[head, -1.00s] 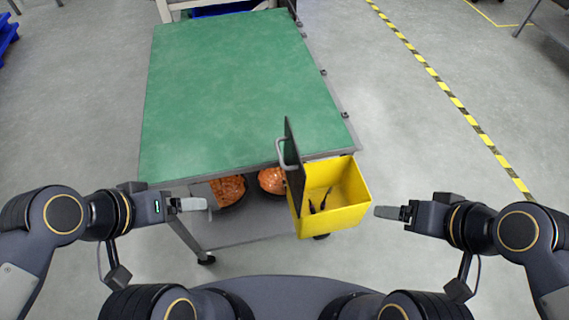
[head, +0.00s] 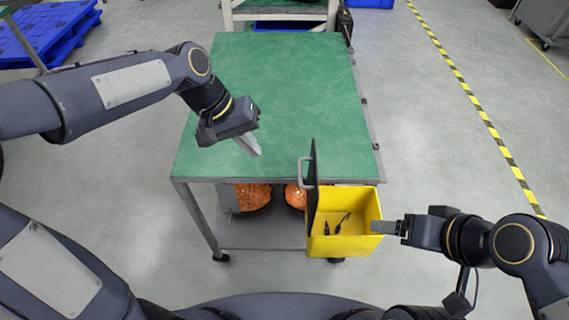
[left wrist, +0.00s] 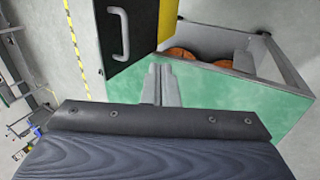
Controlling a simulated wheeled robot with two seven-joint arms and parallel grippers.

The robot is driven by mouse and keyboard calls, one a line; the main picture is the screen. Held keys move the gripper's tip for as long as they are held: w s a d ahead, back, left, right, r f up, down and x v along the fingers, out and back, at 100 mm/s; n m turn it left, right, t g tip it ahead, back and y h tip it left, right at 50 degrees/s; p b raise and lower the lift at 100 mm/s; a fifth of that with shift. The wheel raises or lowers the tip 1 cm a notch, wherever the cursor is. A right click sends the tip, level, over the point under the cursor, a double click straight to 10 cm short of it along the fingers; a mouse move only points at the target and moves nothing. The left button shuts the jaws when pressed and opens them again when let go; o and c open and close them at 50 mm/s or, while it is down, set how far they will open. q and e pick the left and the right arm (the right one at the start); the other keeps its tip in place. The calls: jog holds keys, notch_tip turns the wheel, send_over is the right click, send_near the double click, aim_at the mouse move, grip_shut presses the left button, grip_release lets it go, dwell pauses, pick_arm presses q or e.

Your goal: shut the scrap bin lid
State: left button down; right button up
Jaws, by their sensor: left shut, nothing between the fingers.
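The yellow scrap bin (head: 345,246) hangs at the front right corner of the green-topped cart. Its dark lid (head: 314,190) stands upright along the bin's left side, so the bin is open. A grey handle (head: 303,171) sticks out from the lid's left face, and the lid (left wrist: 140,20) with its handle also shows in the left wrist view. Several dark objects lie in the bin. My left gripper (head: 256,148) is shut and empty above the green top, left of the lid and apart from it. My right gripper (head: 376,228) is just right of the bin; its jaws cannot be made out.
The green cart top (head: 280,90) is bare. Orange-filled bowls (head: 252,196) sit on the shelf below. A blue pallet (head: 45,35) lies at the far left. Yellow-black floor tape (head: 480,110) runs along the right, with clear floor beside it.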

pick_arm(q)
jog(key=d+f+p, duration=0.1)
jog(key=d+f, duration=0.5)
jog(key=d, duration=0.1)
jog(key=shift+d+f, duration=0.3)
